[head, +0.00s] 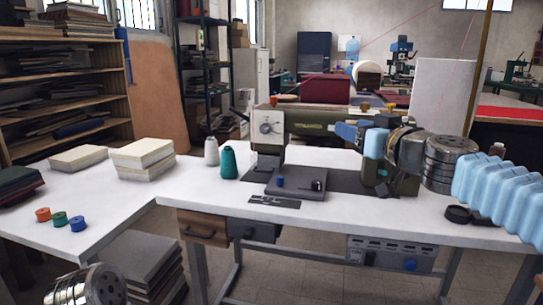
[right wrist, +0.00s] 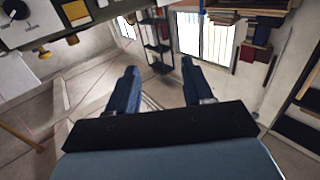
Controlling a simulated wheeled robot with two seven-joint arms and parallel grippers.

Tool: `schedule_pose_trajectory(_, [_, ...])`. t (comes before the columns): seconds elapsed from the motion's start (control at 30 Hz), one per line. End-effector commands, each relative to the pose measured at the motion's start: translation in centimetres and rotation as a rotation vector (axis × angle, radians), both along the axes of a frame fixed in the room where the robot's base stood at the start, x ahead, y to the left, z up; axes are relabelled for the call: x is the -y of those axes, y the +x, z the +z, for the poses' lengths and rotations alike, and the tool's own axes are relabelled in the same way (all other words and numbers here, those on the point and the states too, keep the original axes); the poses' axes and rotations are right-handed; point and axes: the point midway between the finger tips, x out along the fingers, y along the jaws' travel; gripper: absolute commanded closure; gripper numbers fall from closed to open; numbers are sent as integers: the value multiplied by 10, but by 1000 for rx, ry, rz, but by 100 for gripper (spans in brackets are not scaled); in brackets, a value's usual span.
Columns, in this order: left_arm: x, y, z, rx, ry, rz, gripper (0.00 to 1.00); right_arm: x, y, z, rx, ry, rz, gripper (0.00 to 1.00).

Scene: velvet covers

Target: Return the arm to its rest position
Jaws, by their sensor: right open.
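My right arm (head: 500,190) comes in from the right in the head view, with a light blue ribbed sleeve and metal wrist. My right gripper (head: 345,131) points left, in front of the green sewing machine (head: 310,120) in the picture and overlapping its right part. In the right wrist view its two dark blue fingers (right wrist: 158,70) stand apart with nothing between them. A metal link of my left arm (head: 88,287) shows at the lower left; my left gripper is out of view.
The white table (head: 330,215) holds a white and a teal thread spool (head: 228,162), three small coloured spools (head: 60,219), stacked pale blocks (head: 143,155) and a dark stack (head: 18,183). A black round item (head: 457,214) lies near the right front edge. The front middle is clear.

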Motion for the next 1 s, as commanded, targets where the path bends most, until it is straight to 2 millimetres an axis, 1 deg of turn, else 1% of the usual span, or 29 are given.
schedule_pose_trajectory(0.17, [0, 0, 0, 1, 0, 0, 15, -9, 8, -23, -42, -6, 12, 49])
schedule_pose_trajectory(0.37, [0, 0, 0, 0, 0, 0, 15, -21, 18, -59, -105, -10, 29, 49])
schedule_pose_trajectory(0.47, [0, 0, 0, 0, 0, 0, 15, -29, 25, -86, -151, -13, 41, 49])
schedule_pose_trajectory(0.57, [0, 0, 0, 0, 0, 0, 15, -37, 31, -120, -210, -15, 52, 49])
schedule_pose_trajectory(0.6, [0, 0, 0, 0, 0, 0, 15, -41, 34, -137, -237, -14, 57, 49])
schedule_pose_trajectory(0.67, [0, 0, 0, 0, 0, 0, 15, -47, 36, -162, -281, -15, 64, 49])
schedule_pose_trajectory(0.77, [0, 0, 0, 0, 0, 0, 15, -56, 39, -213, -367, -9, 75, 49])
schedule_pose_trajectory(0.8, [0, 0, 0, 0, 0, 0, 15, -59, 39, -239, -411, -5, 78, 49])
schedule_pose_trajectory(0.87, [0, 0, 0, 0, 0, 0, 15, -65, 36, -281, -484, 2, 82, 49])
schedule_pose_trajectory(0.9, [0, 0, 0, 0, 0, 0, 15, -68, 31, -314, -541, 10, 82, 49])
schedule_pose_trajectory(0.97, [0, 0, 0, 0, 0, 0, 15, -71, 21, -364, -631, 23, 80, 49])
schedule_pose_trajectory(1.0, [0, 0, 0, 0, 0, 0, 15, -74, 12, -396, -691, 34, 76, 49])
